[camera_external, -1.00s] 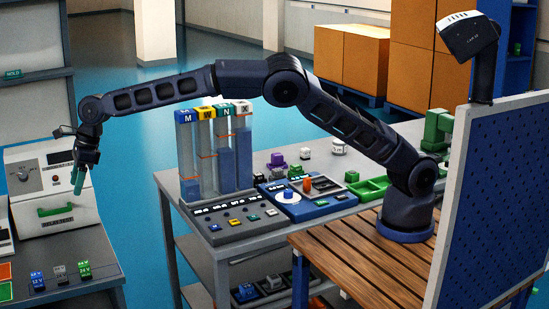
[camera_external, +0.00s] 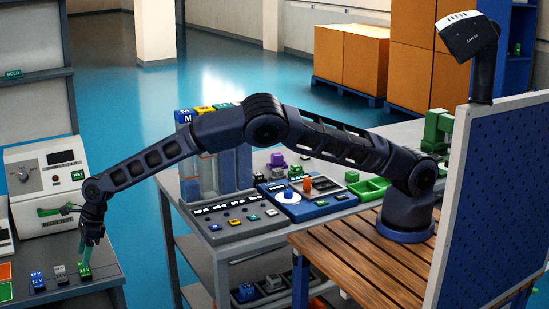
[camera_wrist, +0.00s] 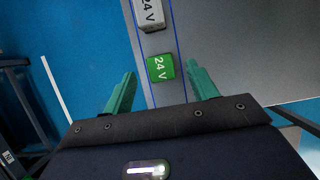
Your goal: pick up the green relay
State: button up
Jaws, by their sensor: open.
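The green relay (camera_wrist: 161,67), marked "24 V", sits on the left bench in line with other relays. It also shows in the external view (camera_external: 85,272), at the right end of its row. My gripper (camera_wrist: 155,85) is open, with its two teal fingers on either side of the green relay's line in the wrist view. In the external view my gripper (camera_external: 85,255) points down just above the green relay. The fingers do not visibly touch it. The exact height gap is hard to tell.
A grey "24 V" relay (camera_wrist: 149,14) stands close beside the green one; it also shows externally (camera_external: 61,275). A blue relay (camera_external: 38,281) is further left. A white tester box (camera_external: 38,225) with a green handle stands behind. The bench edge is close on the right.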

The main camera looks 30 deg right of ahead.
aim_at(85, 270)
jog(key=shift+d+x, duration=0.2)
jog(key=shift+x, duration=1.1)
jog(key=shift+d+x, duration=0.2)
jog(key=shift+x, duration=1.15)
jog(key=shift+f, duration=0.15)
jog(key=c, duration=1.1)
